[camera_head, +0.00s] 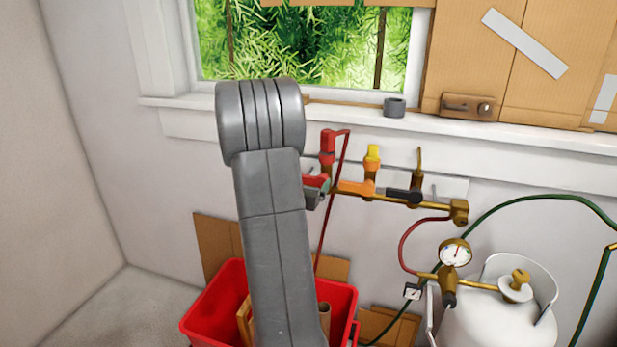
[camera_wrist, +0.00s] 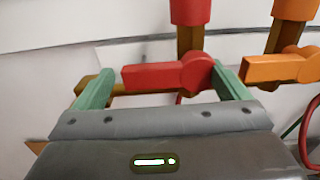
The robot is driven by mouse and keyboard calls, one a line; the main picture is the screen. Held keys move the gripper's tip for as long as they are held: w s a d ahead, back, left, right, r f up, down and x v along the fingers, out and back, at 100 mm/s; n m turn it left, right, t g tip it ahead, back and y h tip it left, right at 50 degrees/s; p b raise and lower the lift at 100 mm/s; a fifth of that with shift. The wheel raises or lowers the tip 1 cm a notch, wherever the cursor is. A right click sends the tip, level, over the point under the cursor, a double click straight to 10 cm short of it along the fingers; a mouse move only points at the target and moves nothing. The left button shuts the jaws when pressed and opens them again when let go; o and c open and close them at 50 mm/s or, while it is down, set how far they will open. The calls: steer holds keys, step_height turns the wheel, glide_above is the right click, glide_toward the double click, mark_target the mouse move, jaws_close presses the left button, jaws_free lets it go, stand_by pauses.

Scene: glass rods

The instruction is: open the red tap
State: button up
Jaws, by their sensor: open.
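The red tap's handle (camera_wrist: 160,76) lies level in the wrist view, its narrow end pointing left and its round hub at the right. My gripper (camera_wrist: 163,82) is open, with one green finger beyond the handle's left end and the other by the hub. The handle lies between the fingers, and I cannot tell whether either touches it. In the head view, the red handle (camera_head: 316,181) shows only partly beside my grey arm, which hides most of my gripper and the manifold's left end.
The orange tap (camera_head: 357,187) is close on the right, then the black tap (camera_head: 404,195), on the brass manifold (camera_head: 437,206). A red hose (camera_head: 331,205) hangs towards the red crate (camera_head: 341,298). A white gas cylinder (camera_head: 497,325) with a gauge (camera_head: 456,253) stands at right.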

steer(key=shift+x, duration=1)
steer(key=c, duration=1.4)
